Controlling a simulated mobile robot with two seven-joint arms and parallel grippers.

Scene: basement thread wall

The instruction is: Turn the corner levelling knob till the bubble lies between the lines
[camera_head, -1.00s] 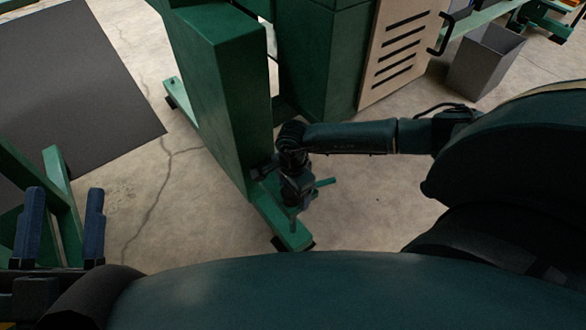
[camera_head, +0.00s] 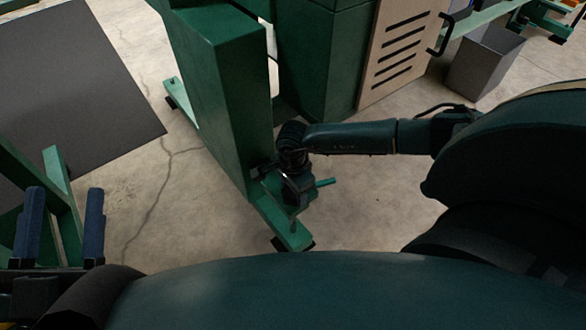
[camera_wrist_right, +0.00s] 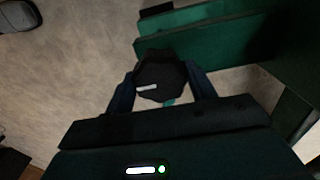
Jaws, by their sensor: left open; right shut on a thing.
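The levelling knob (camera_wrist_right: 160,78) is black and many-sided, with a short white mark on its top, and shows in the right wrist view. The blue fingers of my right gripper (camera_wrist_right: 163,86) are on either side of it, shut on it. In the head view my right gripper (camera_head: 294,194) is low beside the foot of the green frame, and the knob is hard to make out there. My left gripper (camera_head: 63,225) is open and empty at the lower left, its blue fingers upright and wide apart. No bubble or lines can be seen in either view.
A green upright (camera_head: 228,110) stands on a green foot beam (camera_head: 277,219) next to my right gripper. A slotted wooden panel (camera_head: 399,50) and a grey bin (camera_head: 485,62) stand behind. A dark mat (camera_head: 70,85) lies at left. Bare concrete floor lies between.

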